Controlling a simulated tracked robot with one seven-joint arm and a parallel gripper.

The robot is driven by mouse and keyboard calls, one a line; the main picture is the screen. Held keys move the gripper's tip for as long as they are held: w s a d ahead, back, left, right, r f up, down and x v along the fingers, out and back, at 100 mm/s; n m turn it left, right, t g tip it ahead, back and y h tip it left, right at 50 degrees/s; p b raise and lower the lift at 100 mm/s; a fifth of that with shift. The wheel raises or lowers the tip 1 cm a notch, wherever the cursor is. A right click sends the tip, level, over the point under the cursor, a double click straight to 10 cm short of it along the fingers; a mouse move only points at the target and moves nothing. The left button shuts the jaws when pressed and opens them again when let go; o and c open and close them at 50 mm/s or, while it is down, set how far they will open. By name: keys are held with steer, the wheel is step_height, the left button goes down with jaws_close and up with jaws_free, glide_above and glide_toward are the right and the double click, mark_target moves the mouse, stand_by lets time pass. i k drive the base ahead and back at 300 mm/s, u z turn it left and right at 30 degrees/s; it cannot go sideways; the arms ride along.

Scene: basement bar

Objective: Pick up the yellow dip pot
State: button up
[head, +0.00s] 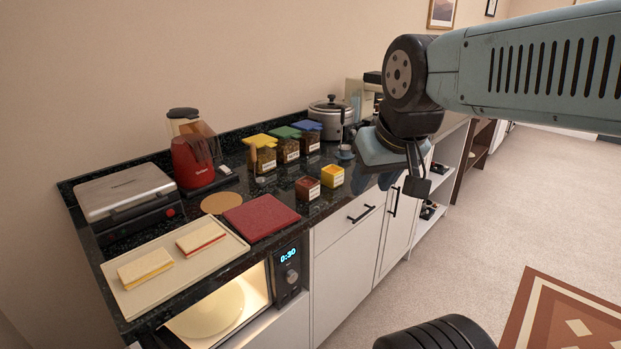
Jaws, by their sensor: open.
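The yellow dip pot (332,176) is a small square pot with a label, standing upright on the black counter near its front edge. A red-brown dip pot (307,188) stands just left of it. My gripper (390,165) is open and empty, to the right of the yellow pot and apart from it in the picture. The arm comes in from the upper right. My gripper hides part of the counter behind it.
Jars with yellow (262,153), green (286,145) and blue (308,136) lids stand behind the pots. A red board (261,217), tray (212,262), red blender (194,160) and sandwich press (125,195) are left. A cooker (330,115) stands at the back.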

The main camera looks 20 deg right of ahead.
mark_target(332, 176)
steer(key=u, duration=1.35)
steer(key=k, duration=1.35)
steer(key=z, duration=1.55)
steer(key=i, duration=1)
steer(key=u, duration=0.1)
